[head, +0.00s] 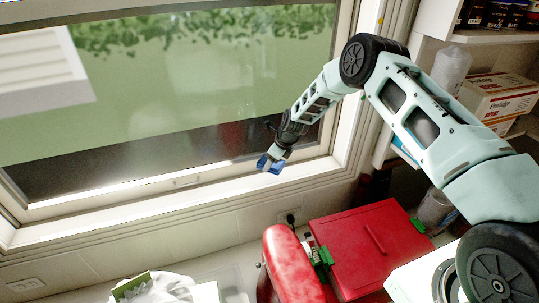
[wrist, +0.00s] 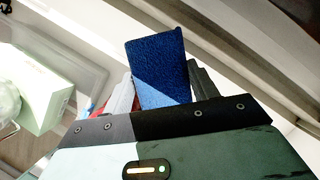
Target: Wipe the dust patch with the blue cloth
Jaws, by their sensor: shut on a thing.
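My gripper (head: 277,156) is in front of the lower right part of the window, just above the inner sill. It is shut on the blue cloth (head: 270,165), a small blue block-like piece at its tip. I cannot make out the dust patch in either view. I cannot tell whether the cloth touches any surface.
The window sill (head: 185,205) runs below the window. Below it are a red box (head: 372,250), a red rounded object (head: 293,265) and a white bag (head: 165,291). Shelves with boxes (head: 497,95) stand at right. The wrist view shows a pale green box (wrist: 42,92).

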